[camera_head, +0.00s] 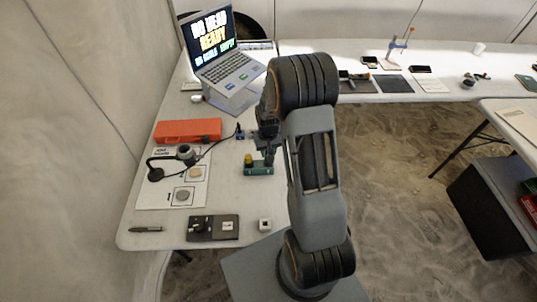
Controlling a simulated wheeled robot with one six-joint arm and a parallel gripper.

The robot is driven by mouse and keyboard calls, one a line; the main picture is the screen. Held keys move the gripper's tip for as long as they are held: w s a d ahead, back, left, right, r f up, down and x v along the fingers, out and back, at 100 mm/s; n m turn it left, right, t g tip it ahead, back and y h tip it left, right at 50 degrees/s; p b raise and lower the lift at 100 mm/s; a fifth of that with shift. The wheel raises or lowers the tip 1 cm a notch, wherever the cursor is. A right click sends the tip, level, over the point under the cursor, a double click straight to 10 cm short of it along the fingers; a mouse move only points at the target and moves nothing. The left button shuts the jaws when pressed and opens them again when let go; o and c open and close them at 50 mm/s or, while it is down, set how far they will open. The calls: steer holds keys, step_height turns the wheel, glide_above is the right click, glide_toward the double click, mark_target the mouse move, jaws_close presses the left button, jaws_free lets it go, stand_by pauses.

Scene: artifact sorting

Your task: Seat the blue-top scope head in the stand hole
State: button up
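A small green block (258,169), which looks like the stand, sits on the left table just left of my arm. A small yellow-topped piece (248,159) stands at its left end. A small dark piece with some blue (240,134) lies just behind and left of the stand; I cannot tell whether it is the blue-top scope head. My gripper (267,153) points down over the right part of the stand. Its fingers are dark and small here, so I cannot tell whether they are open or hold anything. The stand hole cannot be made out.
An orange case (188,131), a white sheet (155,197) with a black ringed device (155,171) and dark cylinder (187,153), and a laptop (222,62) lie left and behind. A dark tray (213,228) and white cube (265,224) are in front. Table is clear between sheet and stand.

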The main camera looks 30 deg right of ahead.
steer(key=f, duration=0.2)
steer(key=shift+w+d+f, duration=0.1)
steer(key=shift+w+f, duration=0.2)
steer(key=shift+f, duration=0.65)
steer(key=shift+f, duration=0.2)
steer(key=o, duration=1)
steer(key=shift+c, duration=0.2)
